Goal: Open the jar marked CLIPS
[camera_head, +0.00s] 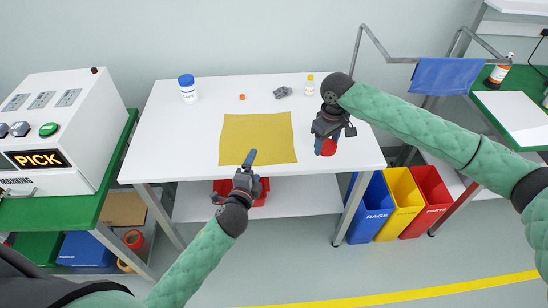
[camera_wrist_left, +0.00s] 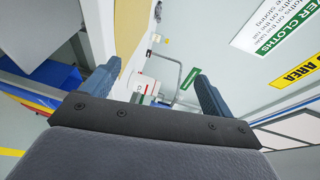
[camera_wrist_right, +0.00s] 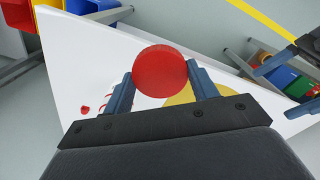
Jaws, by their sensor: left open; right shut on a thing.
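My right gripper (camera_head: 326,141) is shut on a round red thing (camera_head: 328,148) above the right part of the white table (camera_head: 345,115). In the right wrist view the red thing (camera_wrist_right: 160,71) shows as a plain disc between the fingers; I cannot tell whether it is a lid or a whole jar. My left gripper (camera_head: 251,160) is open and empty at the front edge of the yellow mat (camera_head: 250,125). A white jar with a blue lid (camera_head: 187,89) stands at the table's back left.
A small orange thing (camera_head: 242,97), a grey part (camera_head: 283,92) and a yellow-capped bottle (camera_head: 310,85) sit along the table's back. The mat is bare. A PICK machine (camera_head: 55,130) stands left; blue, yellow and red bins (camera_head: 428,200) stand below right.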

